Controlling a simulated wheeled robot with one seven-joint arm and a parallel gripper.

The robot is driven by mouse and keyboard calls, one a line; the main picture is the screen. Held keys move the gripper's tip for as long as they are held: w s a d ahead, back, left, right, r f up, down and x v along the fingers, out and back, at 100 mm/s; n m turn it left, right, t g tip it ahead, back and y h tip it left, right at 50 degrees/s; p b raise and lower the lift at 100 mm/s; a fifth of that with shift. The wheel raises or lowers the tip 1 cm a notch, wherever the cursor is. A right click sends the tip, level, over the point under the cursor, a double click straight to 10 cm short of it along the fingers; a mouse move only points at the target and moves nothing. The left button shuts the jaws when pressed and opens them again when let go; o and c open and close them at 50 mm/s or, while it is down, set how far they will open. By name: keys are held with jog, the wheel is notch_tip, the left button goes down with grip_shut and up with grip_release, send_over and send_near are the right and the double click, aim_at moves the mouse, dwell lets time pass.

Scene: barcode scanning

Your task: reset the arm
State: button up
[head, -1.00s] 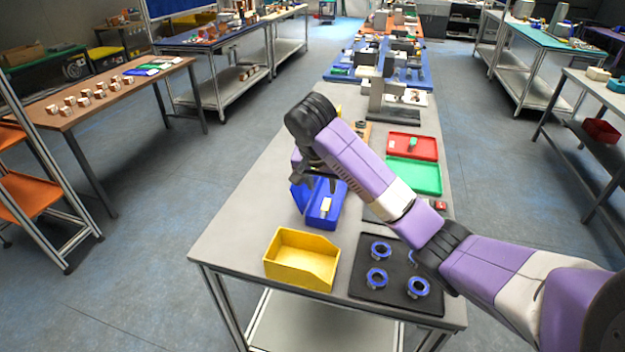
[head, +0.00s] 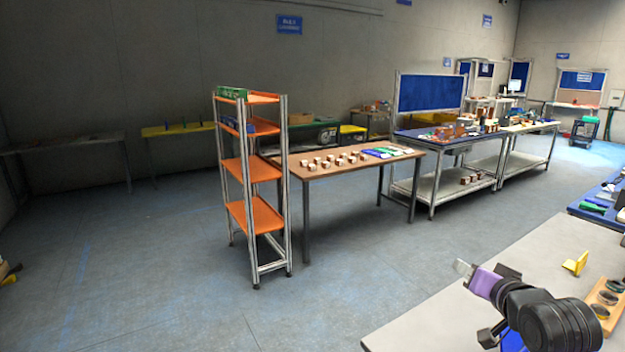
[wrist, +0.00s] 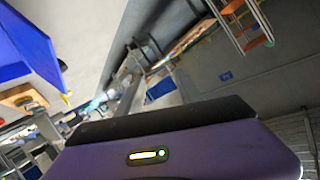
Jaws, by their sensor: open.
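My gripper (head: 465,268) is at the lower right of the head view, at the end of my purple and black arm. It is raised over the grey worktable (head: 430,330) and points to the left. It is small in the picture, open, and nothing shows between its fingers. In the wrist view a purple and black part of my own arm fills the bottom, and the fingers do not show.
An orange-shelved rack (head: 252,165) stands left of a brown table (head: 340,170) with several small boxes. A yellow piece (head: 577,263) and a wooden holder (head: 605,300) are on the worktable. The floor between rack and worktable is clear.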

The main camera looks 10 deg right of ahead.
jog(key=s+a+f+t+h, duration=0.1)
jog(key=s+a+t, duration=0.1)
jog(key=s+a, duration=0.45)
jog(key=s+a+f+t, duration=0.25)
jog(key=s+a, duration=0.25)
jog(key=a, duration=0.3)
jog(key=s+a+f+n+g+y, duration=0.1)
jog(key=s+a+f+n, duration=0.1)
jog(key=s, duration=0.9)
jog(key=s+a+f+n+g+y+b, duration=0.1)
jog(key=s+a+f+n+y, duration=0.1)
jog(key=s, duration=0.9)
jog(key=s+a+f+n+g+y+b, duration=0.1)
jog(key=s+a+f+n, duration=0.2)
jog(key=s, duration=0.8)
jog(key=a+f, duration=0.2)
jog(key=a, duration=0.1)
jog(key=shift+s+a+f+n+y, duration=0.15)
jog(key=shift+a+f+n+y, duration=0.05)
jog(key=shift+a+n+y, duration=0.2)
jog(key=shift+c, duration=0.7)
jog(key=shift+d, duration=0.1)
